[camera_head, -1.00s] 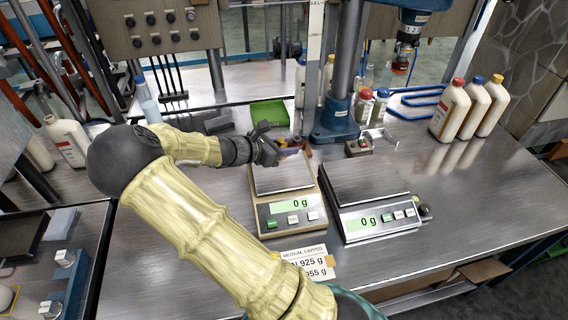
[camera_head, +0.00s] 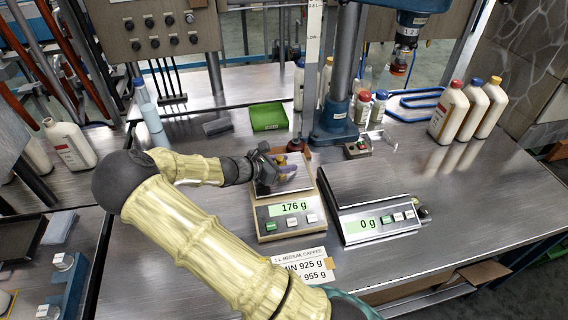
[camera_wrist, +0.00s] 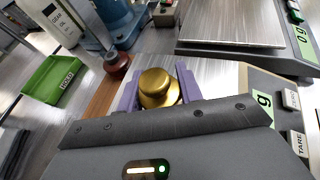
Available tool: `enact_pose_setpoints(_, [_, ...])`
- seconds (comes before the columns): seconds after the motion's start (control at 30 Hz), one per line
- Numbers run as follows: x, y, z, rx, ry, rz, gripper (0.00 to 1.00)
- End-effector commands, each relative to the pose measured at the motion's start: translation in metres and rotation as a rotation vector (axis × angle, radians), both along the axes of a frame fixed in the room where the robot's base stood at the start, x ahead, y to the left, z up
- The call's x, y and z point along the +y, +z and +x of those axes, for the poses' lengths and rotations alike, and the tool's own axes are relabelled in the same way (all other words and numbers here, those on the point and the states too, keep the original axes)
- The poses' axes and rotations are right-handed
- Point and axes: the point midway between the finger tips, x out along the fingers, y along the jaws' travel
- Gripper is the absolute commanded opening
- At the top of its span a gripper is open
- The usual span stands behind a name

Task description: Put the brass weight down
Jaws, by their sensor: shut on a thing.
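The brass weight (camera_wrist: 157,86) is a small knobbed piece between the two purple fingers in the wrist view. My gripper (camera_head: 286,172) is shut on it, over the pan of the left, beige-framed scale (camera_head: 269,212). That scale reads 176 g, so its pan is being pressed. The weight's underside and its contact with the pan are hidden by the gripper. The right scale (camera_head: 352,228) reads 0 g and its pan is empty.
A green tray (camera_head: 268,117) stands behind the left scale; its label reads HOLD in the wrist view. A reddish-brown piece (camera_wrist: 116,63) is close behind the scale. A blue stand (camera_head: 334,122) and several capped bottles are at the back.

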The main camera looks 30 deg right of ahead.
Motion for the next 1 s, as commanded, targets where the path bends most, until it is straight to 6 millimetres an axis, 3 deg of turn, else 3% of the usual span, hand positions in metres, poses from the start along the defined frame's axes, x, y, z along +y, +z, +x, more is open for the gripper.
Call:
enact_pose_setpoints(0.03, [0.000,0.000,0.000,0.000,-0.001,-0.001,0.00])
enact_pose_setpoints(0.07, [0.000,-0.001,0.000,0.001,0.000,0.001,0.40])
enact_pose_setpoints(0.17, [0.000,0.000,0.000,0.001,0.000,0.001,0.58])
enact_pose_setpoints(0.57, [0.006,0.002,0.000,0.000,0.001,0.001,0.58])
enact_pose_setpoints(0.77, [0.032,0.013,-0.003,-0.001,0.004,0.003,0.58])
enact_pose_setpoints(1.0, [0.075,0.031,-0.008,-0.002,0.003,0.003,0.58])
